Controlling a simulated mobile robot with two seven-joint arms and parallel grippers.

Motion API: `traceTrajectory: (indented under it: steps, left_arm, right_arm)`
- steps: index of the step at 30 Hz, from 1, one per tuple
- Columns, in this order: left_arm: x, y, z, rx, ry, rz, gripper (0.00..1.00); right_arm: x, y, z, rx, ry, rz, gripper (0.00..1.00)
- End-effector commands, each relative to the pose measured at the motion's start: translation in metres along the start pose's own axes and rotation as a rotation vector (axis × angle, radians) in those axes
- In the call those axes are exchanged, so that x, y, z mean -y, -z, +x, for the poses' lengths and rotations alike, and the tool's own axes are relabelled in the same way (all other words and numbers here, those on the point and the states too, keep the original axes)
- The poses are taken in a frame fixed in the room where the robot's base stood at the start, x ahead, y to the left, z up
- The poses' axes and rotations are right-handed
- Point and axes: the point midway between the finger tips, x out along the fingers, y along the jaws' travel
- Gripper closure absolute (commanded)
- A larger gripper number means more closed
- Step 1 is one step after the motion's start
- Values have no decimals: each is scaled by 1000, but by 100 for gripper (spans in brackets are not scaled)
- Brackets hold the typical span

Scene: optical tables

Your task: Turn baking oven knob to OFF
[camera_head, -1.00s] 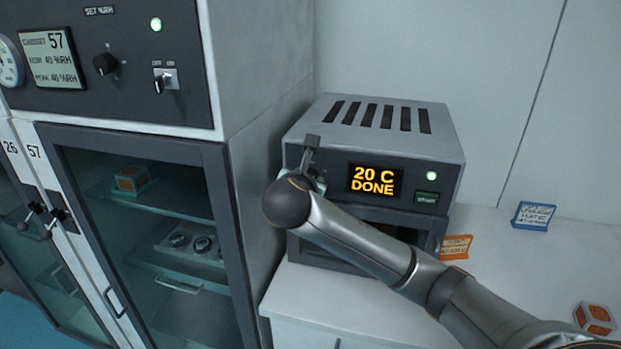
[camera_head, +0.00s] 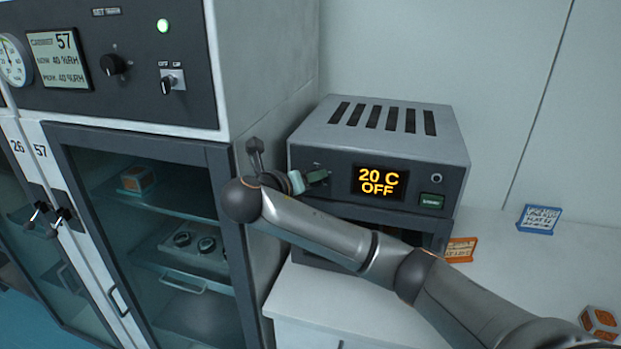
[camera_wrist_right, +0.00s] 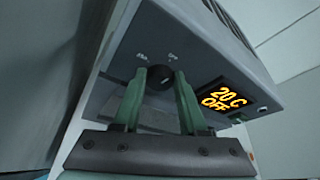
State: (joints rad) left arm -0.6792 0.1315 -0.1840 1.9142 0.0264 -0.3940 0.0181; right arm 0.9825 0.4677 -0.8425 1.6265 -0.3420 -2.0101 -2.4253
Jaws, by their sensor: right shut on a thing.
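The baking oven (camera_head: 378,125) is a grey box with top slots on the white counter. Its display (camera_head: 380,182) reads 20 C OFF in orange. The small lamp (camera_head: 436,179) beside the display is dark. My right gripper (camera_head: 317,178) is at the left of the oven front. In the right wrist view the green fingers of my right gripper (camera_wrist_right: 160,92) are shut on the dark round knob (camera_wrist_right: 159,75), one on each side. In the head view the gripper hides the knob. Small marks above the knob are too blurred to read. My left gripper is not in view.
A tall cabinet (camera_head: 240,60) with a glass door stands close on the left. A green button (camera_head: 431,201) sits below the lamp. An orange sign (camera_head: 461,249), a blue sign (camera_head: 538,219) and an orange-white cube (camera_head: 599,321) are on the counter at right.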

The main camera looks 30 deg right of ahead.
Motion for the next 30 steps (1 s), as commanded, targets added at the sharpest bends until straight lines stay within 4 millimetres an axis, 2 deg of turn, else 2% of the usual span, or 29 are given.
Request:
traceTrajectory:
  steps: [9,22,23,30]
  left_arm:
    - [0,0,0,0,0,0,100]
    - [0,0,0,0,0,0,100]
    - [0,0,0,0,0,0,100]
    - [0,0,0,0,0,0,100]
  right_arm:
    - [-1,0,0,0,32,-73,100]
    - [-1,0,0,1,35,-81,100]
    - [-1,0,0,1,35,-81,56]
    - [-1,0,0,1,34,-80,29]
